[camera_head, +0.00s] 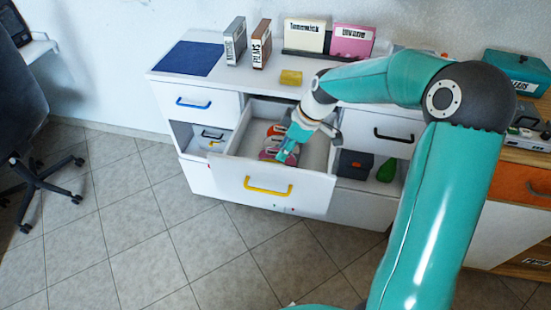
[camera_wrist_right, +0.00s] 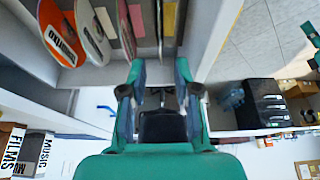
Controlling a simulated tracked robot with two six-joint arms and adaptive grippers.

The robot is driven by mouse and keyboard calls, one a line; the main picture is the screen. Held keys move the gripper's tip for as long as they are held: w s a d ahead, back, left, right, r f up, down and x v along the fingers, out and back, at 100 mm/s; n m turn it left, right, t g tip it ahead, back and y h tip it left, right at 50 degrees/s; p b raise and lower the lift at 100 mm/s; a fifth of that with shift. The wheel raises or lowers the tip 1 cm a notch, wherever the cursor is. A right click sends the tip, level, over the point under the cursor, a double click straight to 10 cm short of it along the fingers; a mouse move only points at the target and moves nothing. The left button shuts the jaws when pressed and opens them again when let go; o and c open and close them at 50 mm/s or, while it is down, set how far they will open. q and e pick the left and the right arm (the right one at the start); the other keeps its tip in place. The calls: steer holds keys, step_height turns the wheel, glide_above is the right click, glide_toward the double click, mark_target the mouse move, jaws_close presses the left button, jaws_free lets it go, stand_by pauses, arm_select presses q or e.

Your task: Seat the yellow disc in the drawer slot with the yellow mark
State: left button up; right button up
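The drawer (camera_head: 238,178) with the yellow handle is pulled open, and several discs (camera_head: 276,130) stand in it. My right gripper (camera_head: 285,153) reaches down into it beside them. In the wrist view, my right gripper (camera_wrist_right: 158,76) has its fingers apart. A thin disc (camera_wrist_right: 160,30) shows edge-on ahead, in line with the gap between the fingers; its face colour is hidden, so I cannot tell if it is the yellow disc. A yellow mark (camera_wrist_right: 169,18) shows just right of it. An orange-and-white disc (camera_wrist_right: 60,36) stands to the left. My left gripper is not in view.
On the cabinet top are a dark blue mat (camera_head: 190,58), upright cases (camera_head: 236,40), a yellow block (camera_head: 291,77) and a pink box (camera_head: 352,40). The drawer walls stand close around my right gripper. Open tiled floor (camera_head: 140,220) lies in front.

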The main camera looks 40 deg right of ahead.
steer(key=v, duration=0.5)
steer(key=shift+s+r, duration=0.1)
steer(key=shift+r, duration=0.1)
stand_by(0.3)
